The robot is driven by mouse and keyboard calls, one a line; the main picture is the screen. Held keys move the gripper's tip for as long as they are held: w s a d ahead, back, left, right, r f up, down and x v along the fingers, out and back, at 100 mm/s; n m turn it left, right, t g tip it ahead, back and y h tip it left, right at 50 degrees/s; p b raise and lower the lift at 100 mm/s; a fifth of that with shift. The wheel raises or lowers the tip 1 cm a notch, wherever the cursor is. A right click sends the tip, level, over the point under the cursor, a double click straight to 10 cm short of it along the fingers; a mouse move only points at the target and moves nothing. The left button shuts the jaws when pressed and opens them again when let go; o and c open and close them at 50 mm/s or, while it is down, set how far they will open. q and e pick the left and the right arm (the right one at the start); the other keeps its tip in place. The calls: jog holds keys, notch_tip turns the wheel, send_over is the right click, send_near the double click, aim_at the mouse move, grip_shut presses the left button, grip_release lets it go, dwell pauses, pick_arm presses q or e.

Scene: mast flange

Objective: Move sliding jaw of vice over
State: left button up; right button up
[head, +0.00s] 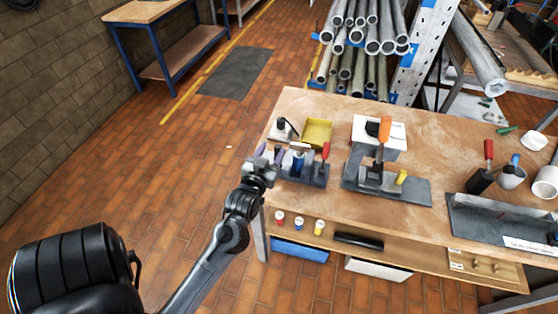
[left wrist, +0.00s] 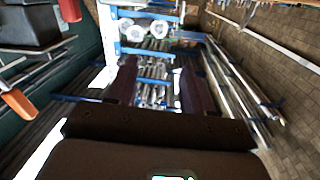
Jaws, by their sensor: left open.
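A grey vice-like fixture (head: 415,190) sits on the wooden workbench (head: 300,105), with an orange upright handle and a yellow knob. I cannot tell which part of it is the sliding jaw. My left gripper (head: 269,160) is at the bench's left edge, beside a dark tool rack and well to the left of the fixture. In the left wrist view the two dark fingers (left wrist: 160,88) stand apart with nothing held between them. The fixture cannot be made out clearly there. My right gripper is not in view.
The tool rack (head: 312,177) holds red- and blue-handled tools. A yellow tray (head: 317,132) and a white box (head: 394,142) stand behind. A grey trough (head: 490,222), a cup (head: 546,182) and a red-handled tool in a block are at right. Pipes (head: 372,40) are stacked beyond.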

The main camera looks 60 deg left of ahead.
pick_arm(q)
jog(key=n+y+b, duration=0.1)
jog(key=n+b, duration=0.1)
jog(key=b, duration=0.5)
send_near(277, 148)
jog(key=x, duration=0.2)
jog(key=b, duration=0.1)
jog(key=shift+g, duration=0.3)
jog(key=b+x, duration=0.2)
jog(key=x, duration=0.9)
jog(key=shift+r, duration=0.1)
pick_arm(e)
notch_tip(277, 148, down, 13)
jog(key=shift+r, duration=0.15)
pick_arm(q)
grip_shut()
